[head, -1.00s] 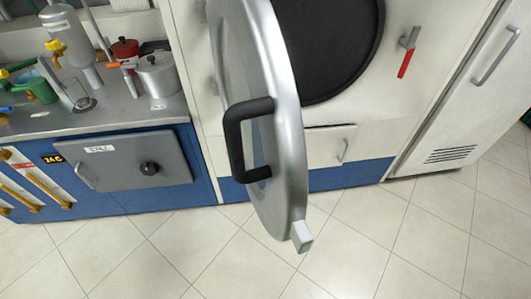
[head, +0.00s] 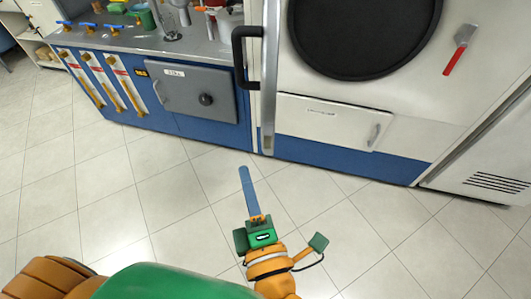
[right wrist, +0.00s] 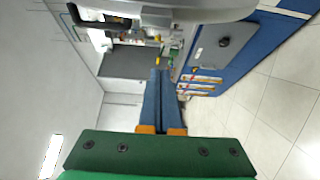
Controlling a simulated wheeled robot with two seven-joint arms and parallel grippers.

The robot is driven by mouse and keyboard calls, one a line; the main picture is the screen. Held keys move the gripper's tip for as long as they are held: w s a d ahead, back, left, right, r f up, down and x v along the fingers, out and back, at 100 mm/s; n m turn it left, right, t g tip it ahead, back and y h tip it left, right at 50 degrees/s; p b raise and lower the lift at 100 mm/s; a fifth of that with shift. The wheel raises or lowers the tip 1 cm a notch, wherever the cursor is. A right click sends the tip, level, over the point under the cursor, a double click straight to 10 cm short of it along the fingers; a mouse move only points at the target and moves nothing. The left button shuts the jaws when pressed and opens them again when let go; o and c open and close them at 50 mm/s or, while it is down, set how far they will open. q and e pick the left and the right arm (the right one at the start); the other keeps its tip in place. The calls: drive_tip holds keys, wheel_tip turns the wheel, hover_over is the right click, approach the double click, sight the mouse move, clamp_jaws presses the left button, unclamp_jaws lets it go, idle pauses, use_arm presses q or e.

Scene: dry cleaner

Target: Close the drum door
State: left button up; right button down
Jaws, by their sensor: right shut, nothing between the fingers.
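The drum door (head: 270,75) stands open and is seen almost edge-on, as a silver strip with a black handle (head: 240,58) on its left side. The round dark drum opening (head: 365,35) is uncovered to its right. My right gripper (head: 243,172) is shut and empty, its blue fingers pointing toward the machine. In the picture it is below the door, apart from the handle. The right wrist view shows the closed blue fingers (right wrist: 160,75), with a large silver curved part, likely the door (right wrist: 205,10), above them. My left gripper is not in view.
A counter (head: 190,45) with bottles and pots stands left of the machine, with a grey panel (head: 198,92) below. A closed lower flap (head: 330,120) is under the drum. A red-handled latch (head: 458,50) is at right. The tiled floor is clear.

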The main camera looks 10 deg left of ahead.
drive_tip(key=p+x, duration=0.1)
drive_tip(key=x, duration=0.6)
drive_tip(key=d, duration=0.1)
drive_tip(key=d+p, duration=0.2)
drive_tip(key=d, duration=0.1)
drive_tip(key=shift+w, duration=0.35)
